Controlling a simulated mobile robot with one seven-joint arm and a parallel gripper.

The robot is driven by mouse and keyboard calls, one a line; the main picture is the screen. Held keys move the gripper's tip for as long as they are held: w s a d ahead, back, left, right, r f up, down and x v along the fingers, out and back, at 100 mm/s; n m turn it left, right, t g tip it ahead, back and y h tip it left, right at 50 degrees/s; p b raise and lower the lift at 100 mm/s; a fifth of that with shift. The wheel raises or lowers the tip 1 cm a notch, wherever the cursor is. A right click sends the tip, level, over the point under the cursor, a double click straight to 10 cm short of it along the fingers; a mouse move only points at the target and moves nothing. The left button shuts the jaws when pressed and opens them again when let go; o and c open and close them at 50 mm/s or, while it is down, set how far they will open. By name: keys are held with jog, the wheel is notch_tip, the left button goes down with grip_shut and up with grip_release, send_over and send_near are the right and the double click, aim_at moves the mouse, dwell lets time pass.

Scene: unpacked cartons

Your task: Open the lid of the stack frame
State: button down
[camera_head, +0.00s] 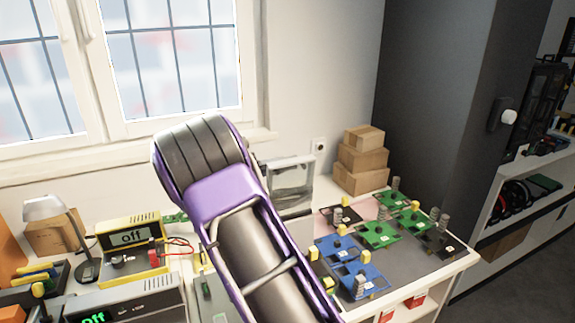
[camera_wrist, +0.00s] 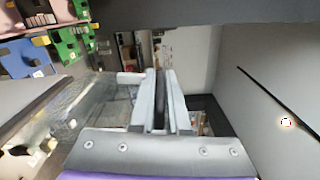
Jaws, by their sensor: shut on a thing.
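The stack frame (camera_head: 300,230) is a pale grey unit on the bench, partly hidden behind my purple arm in the head view. Its clear, grey-edged lid (camera_head: 290,172) stands raised at its top. In the wrist view, a clear panel (camera_wrist: 92,108) that looks like this lid lies just left of my gripper (camera_wrist: 160,75). The two grey fingers are close together and shut on the lid, though the exact contact spot is hard to see. The gripper itself is hidden in the head view.
Blue and green circuit boards (camera_head: 378,234) cover the bench to the right. Cardboard boxes (camera_head: 361,160) are stacked behind them. A yellow power supply (camera_head: 132,246) and a lamp (camera_head: 44,208) stand at left. A tall dark cabinet (camera_head: 440,100) rises at the right.

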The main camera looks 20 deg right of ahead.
jog(key=c, duration=0.9)
grip_release()
jog(key=a, duration=1.7)
jog(key=shift+s+a, duration=0.25)
jog(key=shift+s, duration=0.05)
